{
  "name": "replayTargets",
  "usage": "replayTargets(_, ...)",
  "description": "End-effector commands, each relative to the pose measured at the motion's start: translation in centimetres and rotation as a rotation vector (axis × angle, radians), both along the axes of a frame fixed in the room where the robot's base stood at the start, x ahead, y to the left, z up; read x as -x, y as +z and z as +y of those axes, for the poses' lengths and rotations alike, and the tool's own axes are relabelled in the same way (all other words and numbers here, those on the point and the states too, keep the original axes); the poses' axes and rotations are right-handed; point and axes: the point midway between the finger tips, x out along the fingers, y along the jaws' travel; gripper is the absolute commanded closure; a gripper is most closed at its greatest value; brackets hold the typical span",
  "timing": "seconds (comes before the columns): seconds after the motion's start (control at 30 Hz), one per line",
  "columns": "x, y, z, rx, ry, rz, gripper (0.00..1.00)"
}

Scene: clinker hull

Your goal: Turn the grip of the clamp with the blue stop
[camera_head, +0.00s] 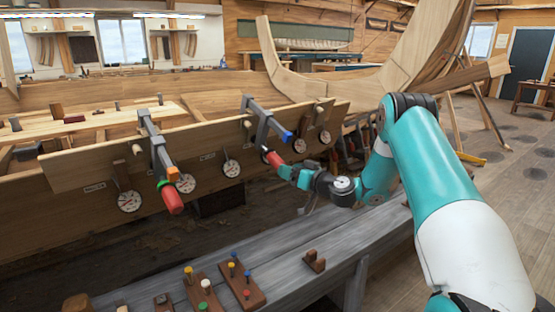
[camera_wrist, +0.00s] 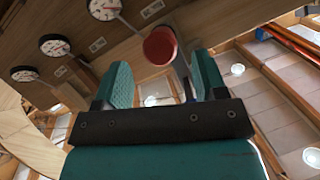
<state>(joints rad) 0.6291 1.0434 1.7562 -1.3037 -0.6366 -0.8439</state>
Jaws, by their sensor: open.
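The clamp with the blue stop (camera_head: 287,136) is a grey bar clamp (camera_head: 262,120) hooked over the top edge of the long plank. Its red grip (camera_head: 274,159) hangs at the lower end, tilted. My gripper (camera_head: 286,171) is just to the right of and below the grip. In the wrist view the round red end of the grip (camera_wrist: 160,45) shows in the gap between my two teal fingers (camera_wrist: 162,72), near their tips. Side gaps show, so the jaws are open and not closed on it. How deep the grip sits between the fingers I cannot tell.
A second clamp with an orange stop (camera_head: 158,160) and a red grip (camera_head: 172,200) stands to the left. Round dials (camera_head: 232,169) line the plank (camera_head: 100,165). A grey bench (camera_head: 285,250) below carries pegged wooden blocks (camera_head: 240,283).

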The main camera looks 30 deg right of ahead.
Motion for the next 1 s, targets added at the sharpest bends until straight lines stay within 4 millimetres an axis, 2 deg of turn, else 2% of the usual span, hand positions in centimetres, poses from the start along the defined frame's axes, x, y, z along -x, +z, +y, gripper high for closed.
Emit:
replayTargets(0.1, -2.5, 0.2, 0.8, 0.003, 0.004, -0.002, 0.35)
replayTargets(0.3, -5.1, 0.1, 1.4, 0.001, 0.002, -0.001, 0.35)
replayTargets(0.47, -6.0, 0.0, 1.6, 0.0, 0.001, 0.0, 0.35)
replayTargets(0.7, -6.0, 0.0, 1.6, -0.001, 0.0, 0.0, 0.35)
replayTargets(0.73, -6.0, 0.0, 1.6, 0.0, 0.0, 0.0, 0.37)
replayTargets(0.93, -6.0, 0.0, 1.6, -0.001, 0.0, 0.0, 0.83)
replayTargets(1.0, -6.0, 0.0, 1.6, 0.0, 0.0, -0.001, 0.84)
